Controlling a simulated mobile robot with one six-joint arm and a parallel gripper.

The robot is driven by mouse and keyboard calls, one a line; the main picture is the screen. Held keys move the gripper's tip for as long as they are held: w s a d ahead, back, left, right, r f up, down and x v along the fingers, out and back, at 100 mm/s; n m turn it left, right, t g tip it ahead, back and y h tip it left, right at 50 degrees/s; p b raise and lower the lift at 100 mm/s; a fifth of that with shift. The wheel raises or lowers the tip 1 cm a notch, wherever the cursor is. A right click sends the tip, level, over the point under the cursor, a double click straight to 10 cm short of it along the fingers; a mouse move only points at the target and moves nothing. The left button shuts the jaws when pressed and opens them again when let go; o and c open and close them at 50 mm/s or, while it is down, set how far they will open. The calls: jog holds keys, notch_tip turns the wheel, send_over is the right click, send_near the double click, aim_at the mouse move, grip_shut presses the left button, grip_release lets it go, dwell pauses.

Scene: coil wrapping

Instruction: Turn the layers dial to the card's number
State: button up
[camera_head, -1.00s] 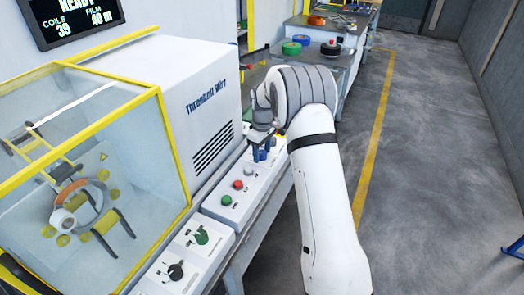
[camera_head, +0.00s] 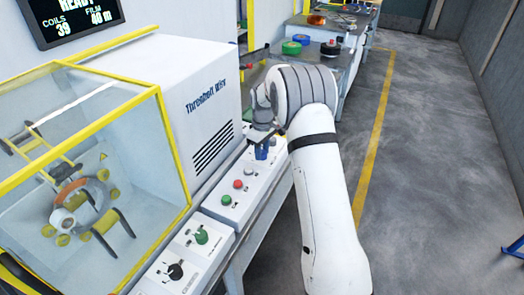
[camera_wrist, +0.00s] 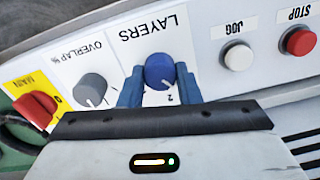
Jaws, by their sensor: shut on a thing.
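The blue layers dial (camera_wrist: 160,70) is on the white panel under the upside-down word LAYERS in the wrist view. Its white pointer mark faces the lower edge, near a printed 2. My gripper (camera_wrist: 159,78) has its two blue fingers on either side of the dial and is shut on it. The dark gripper body hides the panel below the dial, so other scale numbers cannot be read. In the head view my gripper (camera_head: 262,152) is at the far part of the panel. No card can be made out.
The grey overlap knob (camera_wrist: 91,88) and red main switch (camera_wrist: 35,107) are left of the dial. The white jog button (camera_wrist: 237,56) and red stop button (camera_wrist: 299,41) are to its right.

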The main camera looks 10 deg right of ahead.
jog(key=m+b, duration=0.1)
jog(key=m, duration=0.3)
jog(key=shift+m, duration=0.3)
jog(key=m, duration=0.4)
jog(key=shift+d, duration=0.1)
jog(key=m+b, duration=0.1)
jog(key=m, duration=0.4)
jog(key=shift+m, duration=0.4)
jog(key=m, duration=0.4)
jog(key=shift+s, duration=0.1)
jog(key=shift+m, duration=0.3)
jog(key=o, duration=1)
jog(key=shift+c, duration=0.2)
